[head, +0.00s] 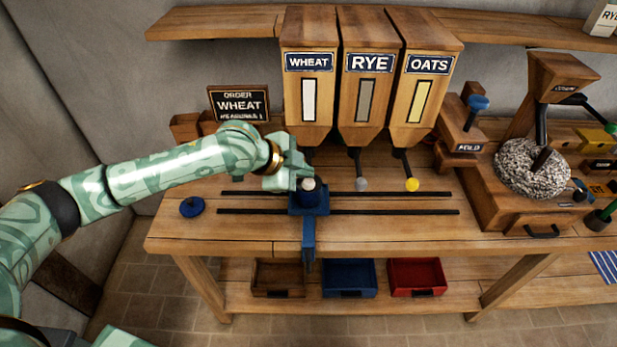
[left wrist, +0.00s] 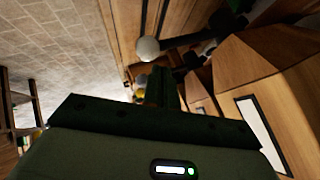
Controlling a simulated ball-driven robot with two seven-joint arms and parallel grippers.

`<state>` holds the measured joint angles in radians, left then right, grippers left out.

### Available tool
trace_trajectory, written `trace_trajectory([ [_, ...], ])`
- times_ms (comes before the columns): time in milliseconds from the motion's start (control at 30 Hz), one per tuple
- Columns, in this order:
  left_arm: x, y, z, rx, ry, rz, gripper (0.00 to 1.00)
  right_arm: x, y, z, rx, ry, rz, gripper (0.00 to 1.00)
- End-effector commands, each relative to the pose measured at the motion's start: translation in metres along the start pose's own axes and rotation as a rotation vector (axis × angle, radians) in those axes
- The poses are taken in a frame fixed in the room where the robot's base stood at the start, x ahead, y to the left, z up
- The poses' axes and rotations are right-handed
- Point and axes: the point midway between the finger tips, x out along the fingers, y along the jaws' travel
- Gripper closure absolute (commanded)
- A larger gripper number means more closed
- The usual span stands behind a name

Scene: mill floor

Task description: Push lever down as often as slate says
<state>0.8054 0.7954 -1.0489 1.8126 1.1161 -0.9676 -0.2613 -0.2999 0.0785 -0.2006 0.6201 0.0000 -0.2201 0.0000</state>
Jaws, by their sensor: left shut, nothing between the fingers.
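The slate (head: 238,103) reads "ORDER WHEAT"; its small bottom line seems to read "MEASURES 1" but is hard to make out. The wheat hopper (head: 309,90) has a lever with a white knob (head: 308,184). The white knob also shows in the left wrist view (left wrist: 147,49), on a dark rod. My left gripper (head: 303,176) is shut and empty, close beside the white knob in the head view and partly hiding its lever. I cannot tell whether they touch. My right gripper is in neither view.
The rye lever's grey knob (head: 361,184) and the oats lever's yellow knob (head: 411,185) are to the right. A blue carriage (head: 309,203) sits on two dark rails below the wheat hopper. A blue disc (head: 193,207) lies at the left. A mill (head: 533,168) stands right.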

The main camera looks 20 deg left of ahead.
Motion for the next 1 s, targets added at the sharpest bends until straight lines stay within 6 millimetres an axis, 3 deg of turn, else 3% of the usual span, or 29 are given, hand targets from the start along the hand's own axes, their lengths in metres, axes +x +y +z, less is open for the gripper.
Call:
trace_trajectory([
  [1000,0.007,0.0047,0.0052,0.0,-0.001,0.0,1.0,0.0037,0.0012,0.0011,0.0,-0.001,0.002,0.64],
])
